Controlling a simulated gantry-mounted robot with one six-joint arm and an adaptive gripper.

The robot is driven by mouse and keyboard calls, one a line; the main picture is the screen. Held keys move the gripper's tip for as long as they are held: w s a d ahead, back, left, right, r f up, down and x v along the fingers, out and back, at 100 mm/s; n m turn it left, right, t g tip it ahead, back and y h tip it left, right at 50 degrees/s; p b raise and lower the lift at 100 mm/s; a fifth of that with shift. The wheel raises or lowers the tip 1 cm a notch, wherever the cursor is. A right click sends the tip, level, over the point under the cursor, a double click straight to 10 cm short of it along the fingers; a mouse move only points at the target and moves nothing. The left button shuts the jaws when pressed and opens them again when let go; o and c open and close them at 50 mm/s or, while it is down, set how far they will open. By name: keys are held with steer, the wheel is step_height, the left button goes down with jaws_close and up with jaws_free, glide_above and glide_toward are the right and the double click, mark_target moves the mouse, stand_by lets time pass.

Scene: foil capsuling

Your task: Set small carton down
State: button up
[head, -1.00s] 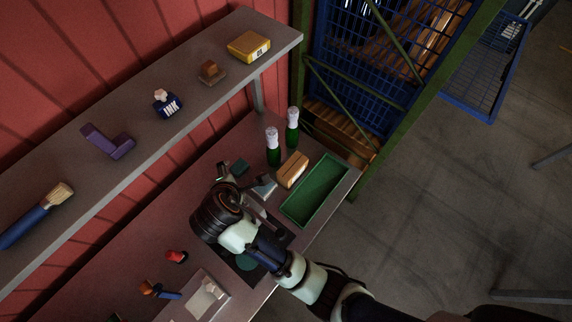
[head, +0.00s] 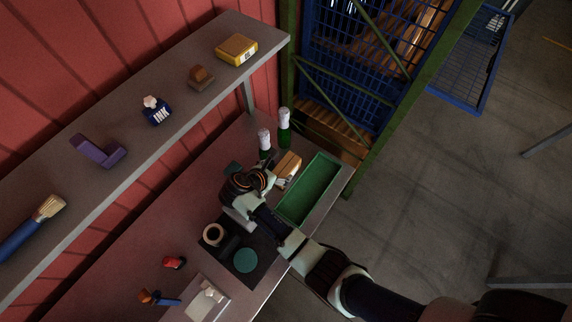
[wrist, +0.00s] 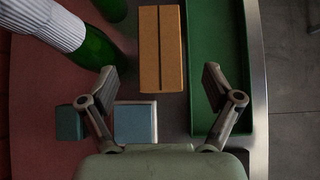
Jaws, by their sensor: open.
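The small carton (head: 288,166) is a brown box with a seam along its top, standing on the bench beside the green tray. In the wrist view the carton (wrist: 160,45) lies just beyond my fingertips, lined up with the gap between them. My gripper (wrist: 160,86) is open with its two fingers spread wide and nothing held.
The green tray (head: 334,163) is right of the carton. Two green bottles with white tops (head: 284,128) stand behind it. A teal-topped block (wrist: 135,123) and a darker block (wrist: 70,122) sit near my fingers. A shelf (head: 120,178) overhangs the bench's back.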

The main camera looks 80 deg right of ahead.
mark_target(285, 166)
steer(key=x, duration=0.6)
steer(key=shift+d+f+b, duration=0.1)
steer(key=shift+b, duration=0.3)
steer(key=c, duration=1.5)
